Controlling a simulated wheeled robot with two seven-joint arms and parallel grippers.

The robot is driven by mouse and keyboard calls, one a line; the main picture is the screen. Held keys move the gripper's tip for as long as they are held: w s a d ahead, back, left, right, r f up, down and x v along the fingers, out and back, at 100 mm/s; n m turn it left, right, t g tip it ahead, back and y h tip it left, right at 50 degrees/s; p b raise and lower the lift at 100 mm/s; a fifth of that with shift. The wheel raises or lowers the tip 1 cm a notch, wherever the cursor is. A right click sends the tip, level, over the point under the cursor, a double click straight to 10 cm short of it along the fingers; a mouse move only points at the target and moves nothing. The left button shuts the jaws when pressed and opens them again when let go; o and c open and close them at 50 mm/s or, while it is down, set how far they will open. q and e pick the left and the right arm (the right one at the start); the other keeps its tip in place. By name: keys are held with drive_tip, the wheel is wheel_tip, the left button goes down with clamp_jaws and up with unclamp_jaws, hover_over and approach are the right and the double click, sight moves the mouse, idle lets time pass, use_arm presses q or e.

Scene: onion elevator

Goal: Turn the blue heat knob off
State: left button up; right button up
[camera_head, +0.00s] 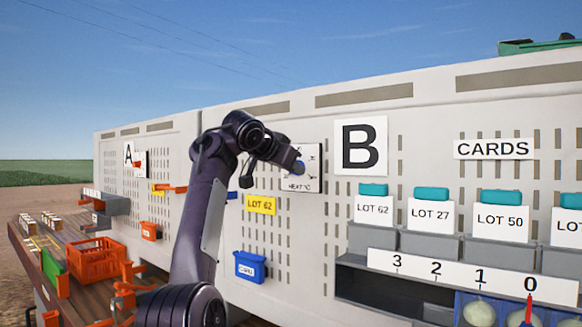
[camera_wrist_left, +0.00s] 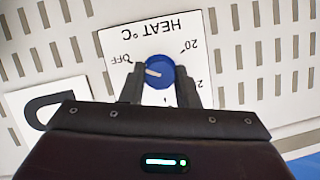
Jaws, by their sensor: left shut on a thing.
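The blue heat knob (camera_wrist_left: 160,68) sits on a white dial plate (camera_wrist_left: 115,42), which shows upside down in the left wrist view. Its white pointer line faces left in that view, close to the OFF mark. My left gripper (camera_wrist_left: 159,76) is shut on the knob, with one dark finger on each side. In the head view the knob (camera_head: 299,167) shows as a small blue patch beside my left gripper (camera_head: 294,163), in front of the HEAT °C plate (camera_head: 314,160). The gripper hides part of this plate. My right gripper is not in view.
The slotted grey wall (camera_head: 260,150) surrounds the plate, with a B sign (camera_head: 361,146) to its right. An orange crate (camera_head: 95,260) stands at the left. Grey bins (camera_head: 430,244) line the right.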

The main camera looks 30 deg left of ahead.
use_arm(q)
drive_tip(key=shift+w+f, duration=0.1)
drive_tip(key=shift+f, duration=0.3)
drive_tip(key=o, duration=1)
drive_tip(key=shift+r, duration=0.2)
drive_tip(key=shift+r, duration=0.1)
drive_tip(key=b+v, duration=0.4)
drive_tip(key=v, duration=0.4)
